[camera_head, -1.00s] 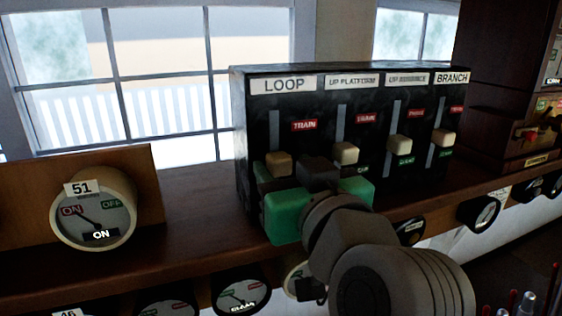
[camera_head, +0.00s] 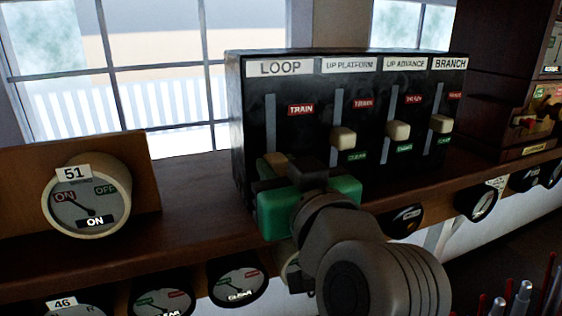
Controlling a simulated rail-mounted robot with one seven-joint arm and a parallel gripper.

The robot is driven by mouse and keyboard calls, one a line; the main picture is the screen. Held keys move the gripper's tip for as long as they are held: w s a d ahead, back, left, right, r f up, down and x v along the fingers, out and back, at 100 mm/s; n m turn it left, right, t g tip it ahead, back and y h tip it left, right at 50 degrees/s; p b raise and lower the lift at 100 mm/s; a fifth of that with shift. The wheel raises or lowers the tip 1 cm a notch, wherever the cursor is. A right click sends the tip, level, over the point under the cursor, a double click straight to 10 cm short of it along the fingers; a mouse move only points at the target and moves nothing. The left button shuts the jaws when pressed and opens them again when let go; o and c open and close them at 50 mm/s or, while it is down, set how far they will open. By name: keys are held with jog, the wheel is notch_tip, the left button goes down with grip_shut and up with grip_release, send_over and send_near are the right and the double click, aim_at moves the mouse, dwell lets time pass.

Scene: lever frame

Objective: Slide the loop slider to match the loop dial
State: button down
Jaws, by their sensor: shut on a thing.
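The loop slider's tan knob (camera_head: 275,162) sits low in its slot, under the white LOOP label (camera_head: 280,68) on the black slider box (camera_head: 250,125). A red TRAIN plate (camera_head: 301,110) is beside the slot's upper part; any plate lower down is hidden. My green-bodied gripper (camera_head: 284,170) is at the box's lower front, shut on the loop slider knob. Its body and my arm hide the area below the knob. Several round dials hang under the shelf, one (camera_head: 237,283) apparently reading CLEAR; I cannot tell which is the loop dial.
The up platform (camera_head: 343,138), up advance (camera_head: 398,131) and branch (camera_head: 441,124) knobs stand to the right, close to my gripper. Dial 51 (camera_head: 86,205) reads ON at left. The wooden shelf (camera_head: 195,190) is clear between it and the box. Lever tops (camera_head: 525,290) show at lower right.

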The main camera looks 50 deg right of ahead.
notch_tip(320, 180, down, 3)
jog(key=shift+r+b, duration=0.2)
jog(key=shift+b, duration=0.2)
jog(key=shift+r, duration=0.1)
jog(key=c, duration=1.1)
grip_release()
jog(key=b+v, duration=0.1)
jog(key=v, duration=0.6)
jog(key=shift+s+a, duration=0.2)
jog(key=shift+s, duration=0.15)
